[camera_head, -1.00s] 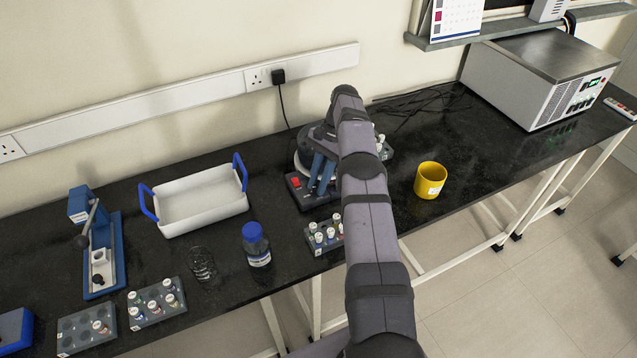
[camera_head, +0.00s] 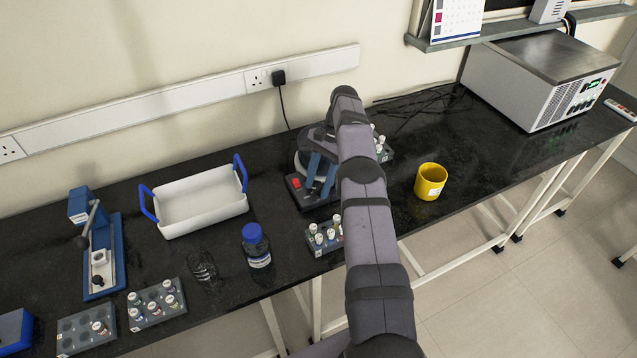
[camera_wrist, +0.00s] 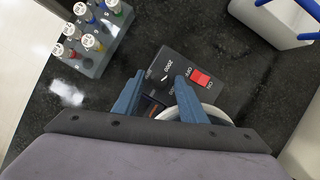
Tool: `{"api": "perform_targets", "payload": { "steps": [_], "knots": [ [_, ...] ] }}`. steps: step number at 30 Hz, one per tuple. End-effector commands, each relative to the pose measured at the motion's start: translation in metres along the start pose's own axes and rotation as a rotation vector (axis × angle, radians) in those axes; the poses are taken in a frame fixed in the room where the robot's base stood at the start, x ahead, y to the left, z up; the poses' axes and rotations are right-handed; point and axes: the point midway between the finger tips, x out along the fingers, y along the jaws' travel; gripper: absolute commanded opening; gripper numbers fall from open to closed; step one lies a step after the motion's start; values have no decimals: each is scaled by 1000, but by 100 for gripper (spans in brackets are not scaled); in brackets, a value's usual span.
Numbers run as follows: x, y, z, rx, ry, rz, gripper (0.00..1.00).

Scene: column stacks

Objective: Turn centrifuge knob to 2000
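The centrifuge stands behind my arm, with its dark control panel (camera_head: 296,198) facing front. In the wrist view the panel (camera_wrist: 222,100) shows a red ON/OFF switch (camera_wrist: 201,78), a "2000" label and a short white mark between my fingers. The knob itself cannot be made out clearly; my fingers and wrist cover part of the panel. My gripper (camera_wrist: 159,77) is over the panel with its two blue fingers apart, beside the switch. In the head view my gripper (camera_head: 319,181) is partly hidden by my arm. I cannot tell whether the fingers touch the knob.
A vial rack (camera_head: 322,247) stands just in front of the centrifuge, also in the wrist view (camera_wrist: 84,64). A white tray with blue handles (camera_head: 205,218) and a blue-capped bottle (camera_head: 257,250) stand left.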

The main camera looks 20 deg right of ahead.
Motion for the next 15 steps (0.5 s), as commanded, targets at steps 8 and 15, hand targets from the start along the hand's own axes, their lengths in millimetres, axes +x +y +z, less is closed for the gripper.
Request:
{"api": "perform_targets", "payload": {
  "steps": [8, 15],
  "knots": [
    [-18, -1, 6, -1, 3, -3, 38],
    [-59, 0, 24, 0, 1, 0, 38]
  ]
}}
